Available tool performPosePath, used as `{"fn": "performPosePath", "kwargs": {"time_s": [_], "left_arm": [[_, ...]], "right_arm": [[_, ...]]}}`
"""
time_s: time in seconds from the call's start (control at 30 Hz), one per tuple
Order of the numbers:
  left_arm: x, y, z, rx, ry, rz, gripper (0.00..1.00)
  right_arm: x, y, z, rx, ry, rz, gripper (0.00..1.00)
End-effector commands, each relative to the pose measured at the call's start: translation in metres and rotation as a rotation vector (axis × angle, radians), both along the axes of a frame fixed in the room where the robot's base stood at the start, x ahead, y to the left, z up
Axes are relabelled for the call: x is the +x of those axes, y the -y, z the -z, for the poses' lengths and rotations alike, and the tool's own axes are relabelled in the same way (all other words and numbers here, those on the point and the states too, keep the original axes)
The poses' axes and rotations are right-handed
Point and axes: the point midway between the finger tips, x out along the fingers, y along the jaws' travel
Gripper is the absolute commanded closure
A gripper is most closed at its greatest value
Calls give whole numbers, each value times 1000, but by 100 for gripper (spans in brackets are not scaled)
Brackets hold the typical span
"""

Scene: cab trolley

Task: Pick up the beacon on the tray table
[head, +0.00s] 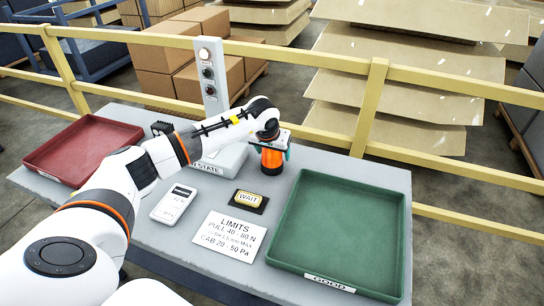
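An orange beacon (271,168) stands on the grey tray table (318,160), behind the WAIT plate and left of the green tray. My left arm reaches in from the left. My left gripper (270,149) points down over the beacon, with teal fingertips at either side of it. The gripper hides the beacon's upper part. Whether the fingers press on the beacon or stand a little apart from it, I cannot tell. My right gripper is not in view.
A green tray (400,235) labelled GOOD fills the table's right side; a red tray (45,163) lies at the left. A grey switch post (211,75), a white handheld device (174,204), the WAIT plate (249,201) and a LIMITS card (229,237) are near. A yellow railing (455,90) runs behind.

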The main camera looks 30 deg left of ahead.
Motion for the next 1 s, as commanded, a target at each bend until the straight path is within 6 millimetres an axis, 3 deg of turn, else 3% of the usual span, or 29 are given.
{"fn": "performPosePath", "kwargs": {"time_s": [0.03,0.27,0.57,1.0], "left_arm": [[0,0,0,0,0,0,34],[0,0,-1,0,2,-1,70],[1,-1,-8,1,4,-1,70],[1,0,-87,0,5,-1,70]], "right_arm": [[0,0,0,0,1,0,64],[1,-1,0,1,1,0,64],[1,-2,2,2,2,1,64],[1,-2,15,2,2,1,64]]}}
